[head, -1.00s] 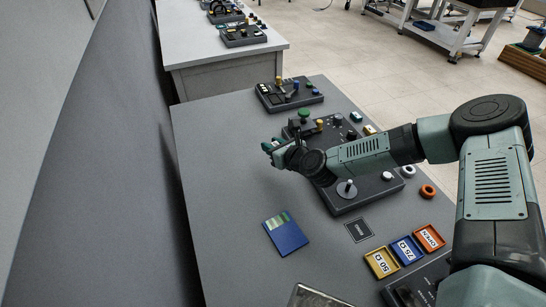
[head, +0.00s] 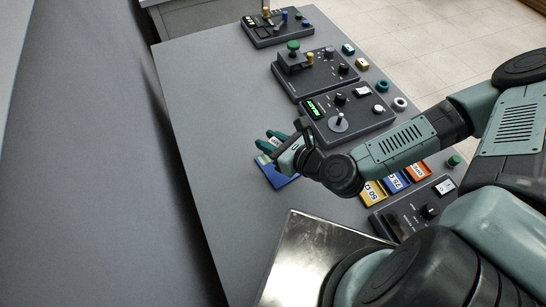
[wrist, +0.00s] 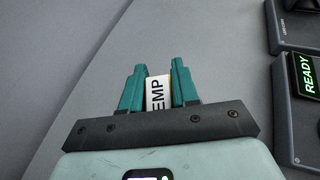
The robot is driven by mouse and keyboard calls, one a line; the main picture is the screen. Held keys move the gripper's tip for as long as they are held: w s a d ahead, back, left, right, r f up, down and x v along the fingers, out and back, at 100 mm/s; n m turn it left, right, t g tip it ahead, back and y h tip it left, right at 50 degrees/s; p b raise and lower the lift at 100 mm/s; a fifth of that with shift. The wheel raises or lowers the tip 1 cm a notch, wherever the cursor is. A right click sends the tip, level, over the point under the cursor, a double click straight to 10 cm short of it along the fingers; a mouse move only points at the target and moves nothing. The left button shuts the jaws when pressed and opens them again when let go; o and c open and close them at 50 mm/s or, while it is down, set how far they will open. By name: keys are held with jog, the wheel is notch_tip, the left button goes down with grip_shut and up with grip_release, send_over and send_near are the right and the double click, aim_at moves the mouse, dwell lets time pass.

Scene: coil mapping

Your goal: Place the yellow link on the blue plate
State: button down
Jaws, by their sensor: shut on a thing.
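My gripper (head: 272,141) has teal fingers and is shut on a small block, taken as the yellow link (wrist: 157,94). In the wrist view its white face reads "EMP" and a yellow edge shows beside the right finger. In the head view the link is only a small pale patch between the fingers. The blue plate (head: 279,181) lies flat on the grey table, partly covered by my gripper. The gripper appears over the plate's far end in the head view; its height above it is hard to tell. The plate cannot be made out in the wrist view.
A dark control box with a green READY screen (head: 313,107) stands to the right of the gripper. Yellow, blue and orange trays (head: 373,194) lie beyond my wrist. The table left of the plate is clear.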

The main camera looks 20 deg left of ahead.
jog(key=shift+f, duration=3.25)
jog(key=c, duration=0.8)
grip_release()
jog(key=shift+f, duration=0.1)
jog(key=shift+c, duration=0.2)
jog(key=v, duration=1.2)
